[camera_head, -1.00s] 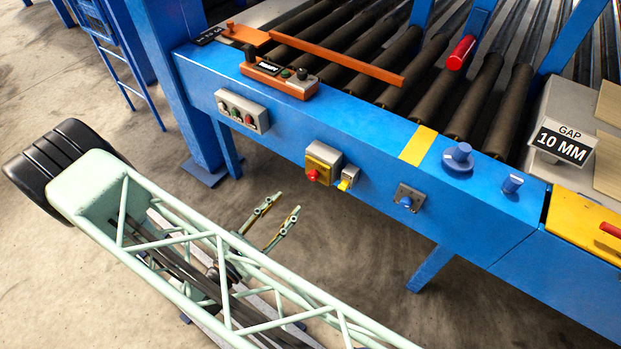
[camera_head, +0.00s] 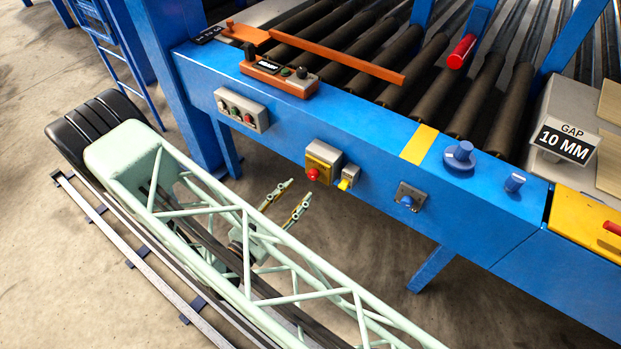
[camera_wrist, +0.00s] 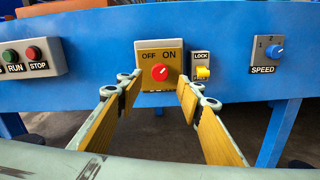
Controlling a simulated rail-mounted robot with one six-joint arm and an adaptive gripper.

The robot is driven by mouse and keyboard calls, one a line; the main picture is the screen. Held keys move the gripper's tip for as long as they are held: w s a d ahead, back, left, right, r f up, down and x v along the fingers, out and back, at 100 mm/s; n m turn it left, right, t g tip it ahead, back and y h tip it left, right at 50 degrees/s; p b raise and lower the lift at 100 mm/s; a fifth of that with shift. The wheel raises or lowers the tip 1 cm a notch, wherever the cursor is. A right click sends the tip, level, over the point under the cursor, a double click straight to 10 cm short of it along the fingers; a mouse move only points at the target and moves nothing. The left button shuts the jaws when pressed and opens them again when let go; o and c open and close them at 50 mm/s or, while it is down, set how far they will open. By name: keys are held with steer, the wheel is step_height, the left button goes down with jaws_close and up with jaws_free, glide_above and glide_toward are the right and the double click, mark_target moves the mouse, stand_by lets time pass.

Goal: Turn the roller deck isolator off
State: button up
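The isolator is a red rotary knob on a yellow plate (camera_head: 322,163) on the blue front rail, below and right of a button box. The wrist view shows the red knob (camera_wrist: 160,72) under the words OFF and ON; I cannot tell its pointer's direction for sure. A small yellow LOCK switch (camera_head: 347,183) sits just right of it, also in the wrist view (camera_wrist: 203,72). My gripper (camera_head: 297,191) is open and empty, in front of the rail near the isolator. In the wrist view its fingers (camera_wrist: 160,82) are spread either side of the knob, apparently not touching it.
A grey RUN/STOP button box (camera_wrist: 28,58) is to the left. A SPEED dial (camera_wrist: 277,52) is to the right. Blue knobs (camera_head: 459,156) and an orange control unit (camera_head: 279,78) sit on the rail top. Dark rollers lie behind. Open floor lies before the rail.

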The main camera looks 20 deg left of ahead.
mark_target(311, 177)
steer(key=shift+b+x, duration=0.75)
steer(key=shift+x, duration=3.25)
steer(key=shift+c, duration=0.2)
steer(key=c, duration=0.8)
